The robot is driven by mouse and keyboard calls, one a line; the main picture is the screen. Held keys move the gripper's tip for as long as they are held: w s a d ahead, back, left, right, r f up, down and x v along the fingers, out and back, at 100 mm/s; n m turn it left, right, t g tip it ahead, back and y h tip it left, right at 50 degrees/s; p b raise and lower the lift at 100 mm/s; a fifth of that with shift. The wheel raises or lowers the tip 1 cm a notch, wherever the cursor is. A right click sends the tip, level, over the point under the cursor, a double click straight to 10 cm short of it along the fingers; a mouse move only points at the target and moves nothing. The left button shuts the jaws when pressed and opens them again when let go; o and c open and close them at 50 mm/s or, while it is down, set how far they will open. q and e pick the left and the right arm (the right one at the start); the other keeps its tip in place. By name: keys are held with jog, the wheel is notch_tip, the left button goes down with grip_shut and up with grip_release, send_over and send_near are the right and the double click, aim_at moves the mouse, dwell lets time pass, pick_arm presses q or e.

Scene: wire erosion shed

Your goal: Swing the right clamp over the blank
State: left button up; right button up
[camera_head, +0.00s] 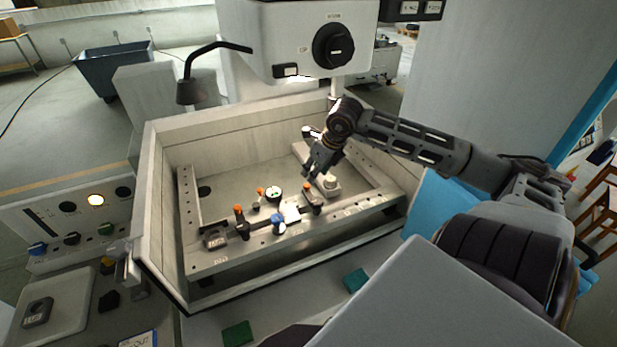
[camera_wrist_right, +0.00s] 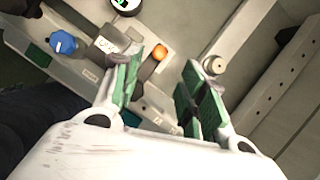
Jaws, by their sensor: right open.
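The pale blank (camera_head: 290,212) lies on the front rail of the tank fixture; a labelled block, likely the blank, shows in the right wrist view (camera_wrist_right: 112,44). The right clamp (camera_head: 312,198), dark with an orange top, stands just right of the blank; its orange top shows in the wrist view (camera_wrist_right: 160,52). Whether its arm reaches over the blank is unclear. My right gripper (camera_head: 308,172) is above and behind the right clamp. In the wrist view its green-padded fingers (camera_wrist_right: 160,88) are apart with nothing held, and the clamp shows beyond the gap. My left gripper is not in view.
A left clamp (camera_head: 240,224) with an orange top and a blue knob (camera_head: 278,224) stand on the front rail. A round dark gauge (camera_head: 274,193) sits behind the blank. The machine head (camera_head: 315,40) hangs above. Tank walls (camera_head: 155,190) enclose the fixture.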

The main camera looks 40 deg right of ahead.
aim_at(307, 185)
jog(key=shift+b+x, duration=0.9)
jog(key=shift+x, duration=0.55)
jog(key=shift+b+x, duration=1.3)
jog(key=shift+b, duration=0.2)
jog(key=shift+b+x, duration=1.3)
jog(key=shift+b, duration=0.45)
grip_shut()
